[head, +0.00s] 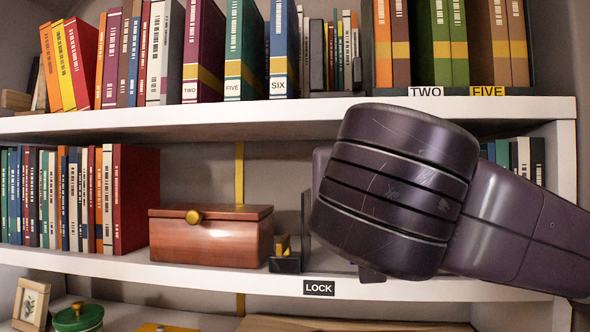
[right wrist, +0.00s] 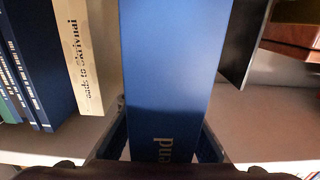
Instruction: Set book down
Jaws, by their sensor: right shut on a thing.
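In the right wrist view my right gripper (right wrist: 165,146) is shut on a blue book (right wrist: 172,70) with light lettering; a finger shows on each side of it. In the head view my right wrist (head: 395,190) is in front of the right part of the middle shelf (head: 200,270), above and right of the LOCK label (head: 319,288). It hides the fingers and the book there. I cannot tell whether the book touches the shelf. My left gripper is not in view.
A wooden box (head: 210,240) and a dark bookend (head: 307,220) stand left of my wrist. Several books (head: 515,160) stand to its right on the same shelf. In the right wrist view, a cream book (right wrist: 84,50) and dark blue books (right wrist: 32,70) are left of the held book.

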